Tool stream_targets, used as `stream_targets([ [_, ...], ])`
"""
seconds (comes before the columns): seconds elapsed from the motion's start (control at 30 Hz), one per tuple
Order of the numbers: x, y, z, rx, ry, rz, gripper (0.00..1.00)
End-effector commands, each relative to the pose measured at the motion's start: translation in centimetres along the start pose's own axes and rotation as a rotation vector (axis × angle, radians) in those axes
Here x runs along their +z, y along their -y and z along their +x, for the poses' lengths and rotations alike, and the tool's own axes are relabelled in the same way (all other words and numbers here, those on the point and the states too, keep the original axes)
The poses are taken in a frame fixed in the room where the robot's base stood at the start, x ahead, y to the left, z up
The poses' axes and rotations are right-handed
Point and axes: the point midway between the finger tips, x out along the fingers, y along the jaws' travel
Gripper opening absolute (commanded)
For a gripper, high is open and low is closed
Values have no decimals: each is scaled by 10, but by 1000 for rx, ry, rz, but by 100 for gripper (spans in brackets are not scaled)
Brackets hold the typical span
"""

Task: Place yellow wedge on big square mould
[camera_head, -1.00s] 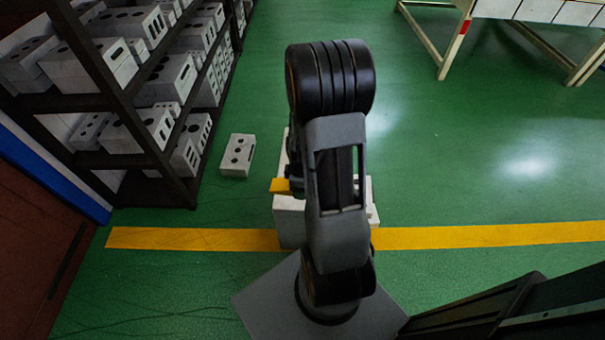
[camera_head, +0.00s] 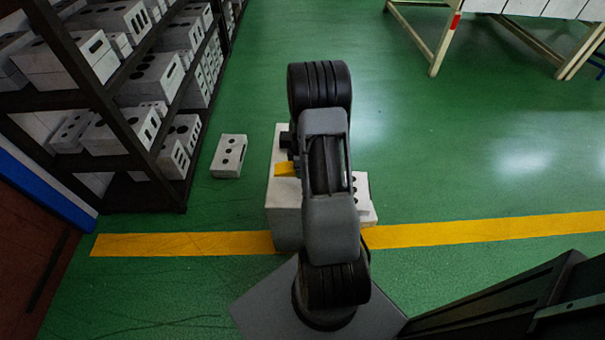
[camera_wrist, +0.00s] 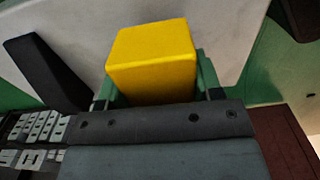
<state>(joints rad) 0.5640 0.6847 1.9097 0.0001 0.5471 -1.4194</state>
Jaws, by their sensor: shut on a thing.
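The yellow wedge (camera_head: 286,169) shows at the left side of my arm in the head view, over the big pale square mould (camera_head: 285,228). My arm covers much of the mould. My gripper (camera_wrist: 157,82) is shut on the wedge (camera_wrist: 152,48), which sits between its green fingers in the wrist view. In the head view my gripper (camera_head: 287,146) is mostly hidden by my arm. A pale surface lies behind the wedge in the wrist view. I cannot tell whether the wedge touches the mould.
A smaller mould with holes (camera_head: 364,200) stands right of the big one, partly hidden. Another holed block (camera_head: 228,156) lies on the floor to the left. A dark shelf (camera_head: 125,128) of moulds stands at the left. A table (camera_head: 452,30) stands at the back right. Green floor is clear between.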

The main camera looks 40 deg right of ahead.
Motion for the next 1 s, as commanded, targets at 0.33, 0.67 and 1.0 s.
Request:
stream_targets([
  [0.33, 0, -10, 27, -2, 0, 1, 29],
  [0.67, 0, -10, 41, 1, 0, 1, 29],
  [1.0, 0, -10, 45, 0, 0, 1, 69],
])
